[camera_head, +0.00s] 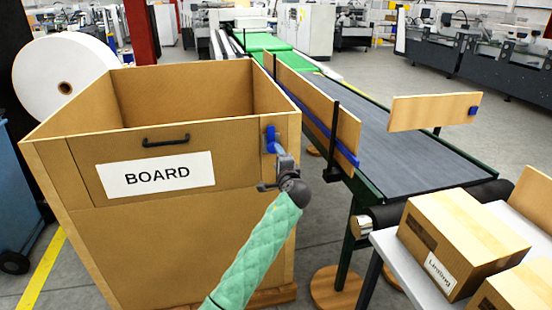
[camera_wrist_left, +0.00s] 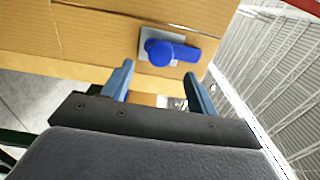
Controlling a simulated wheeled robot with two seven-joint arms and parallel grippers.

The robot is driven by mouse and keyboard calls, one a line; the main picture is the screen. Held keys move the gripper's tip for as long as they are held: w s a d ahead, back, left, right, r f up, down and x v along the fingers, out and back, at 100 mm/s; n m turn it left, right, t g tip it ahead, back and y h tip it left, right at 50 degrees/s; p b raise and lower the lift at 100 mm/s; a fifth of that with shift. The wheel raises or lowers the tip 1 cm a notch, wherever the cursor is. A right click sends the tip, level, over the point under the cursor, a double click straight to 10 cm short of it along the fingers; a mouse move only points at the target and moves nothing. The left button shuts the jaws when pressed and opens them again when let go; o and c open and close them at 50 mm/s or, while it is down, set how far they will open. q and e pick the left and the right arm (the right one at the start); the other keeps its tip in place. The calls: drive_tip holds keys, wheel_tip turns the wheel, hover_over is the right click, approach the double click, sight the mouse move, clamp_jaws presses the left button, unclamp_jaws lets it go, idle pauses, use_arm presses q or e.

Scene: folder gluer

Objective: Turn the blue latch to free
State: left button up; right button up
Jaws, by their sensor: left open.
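The blue latch (camera_head: 270,138) is on the front of the cardboard-brown box marked BOARD (camera_head: 235,235), near its top right corner. In the head view its handle stands roughly upright on a light plate. In the left wrist view the latch (camera_wrist_left: 175,52) shows a round hub and a bar on a grey plate. My left gripper (camera_head: 279,169), at the end of a green-sleeved arm, is just below the latch. Its two fingers (camera_wrist_left: 158,75) are apart with nothing between them, and the latch appears beyond their tips. Contact cannot be told. My right gripper is not in view.
A black handle (camera_head: 166,141) and a white BOARD label (camera_head: 156,175) are on the box's front panel. A conveyor (camera_head: 405,150) with a wooden side board (camera_head: 310,100) runs close on the right. Cartons (camera_head: 462,240) sit on a table at the lower right.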

use_arm(q)
drive_tip(key=shift+s+d, duration=0.2)
drive_tip(key=shift+s, duration=0.5)
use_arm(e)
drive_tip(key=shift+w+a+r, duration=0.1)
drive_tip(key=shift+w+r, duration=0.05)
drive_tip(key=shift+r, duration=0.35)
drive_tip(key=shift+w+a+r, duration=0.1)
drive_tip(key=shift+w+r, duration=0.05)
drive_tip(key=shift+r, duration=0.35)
